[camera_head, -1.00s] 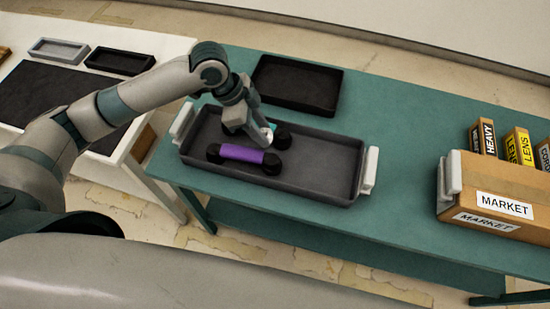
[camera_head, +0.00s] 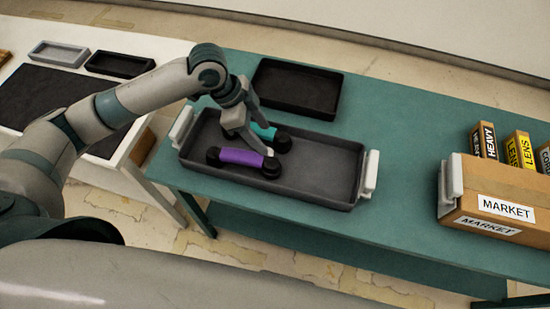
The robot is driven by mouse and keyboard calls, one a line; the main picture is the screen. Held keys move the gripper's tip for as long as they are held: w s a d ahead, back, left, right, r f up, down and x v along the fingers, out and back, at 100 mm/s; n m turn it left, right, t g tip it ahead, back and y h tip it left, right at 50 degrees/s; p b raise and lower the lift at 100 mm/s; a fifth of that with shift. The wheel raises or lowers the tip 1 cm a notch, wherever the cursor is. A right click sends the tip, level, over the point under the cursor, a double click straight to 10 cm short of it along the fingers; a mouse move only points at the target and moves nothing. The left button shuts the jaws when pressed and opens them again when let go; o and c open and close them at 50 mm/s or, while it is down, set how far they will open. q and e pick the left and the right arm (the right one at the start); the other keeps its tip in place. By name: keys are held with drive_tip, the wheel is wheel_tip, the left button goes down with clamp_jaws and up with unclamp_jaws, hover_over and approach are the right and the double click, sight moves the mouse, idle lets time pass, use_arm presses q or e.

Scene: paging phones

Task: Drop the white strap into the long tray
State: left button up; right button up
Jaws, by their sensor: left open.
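The long tray (camera_head: 318,178) is dark grey with white end handles and lies on the teal table. A purple handset-like piece with black ends (camera_head: 241,156) lies in its left half. A teal one with black ends (camera_head: 265,131) is just behind it, partly hidden by my left gripper. My left gripper (camera_head: 258,138) points down over the tray's left half, its fingers apart at these two pieces. I cannot tell whether it touches them. I cannot make out a white strap. My right gripper is not in view.
A black tray (camera_head: 297,88) lies behind the long tray. A cardboard box marked MARKET (camera_head: 475,177), with several small boxes, stands at the right. A white table (camera_head: 150,48) with a black mat (camera_head: 48,96) is at the left. Teal tabletop between tray and box is clear.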

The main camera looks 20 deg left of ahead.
use_arm(q)
drive_tip(key=b+v, duration=0.2)
drive_tip(key=v, duration=1.4)
drive_tip(key=shift+a+r+b, duration=0.25)
drive_tip(key=shift+r+b, duration=0.05)
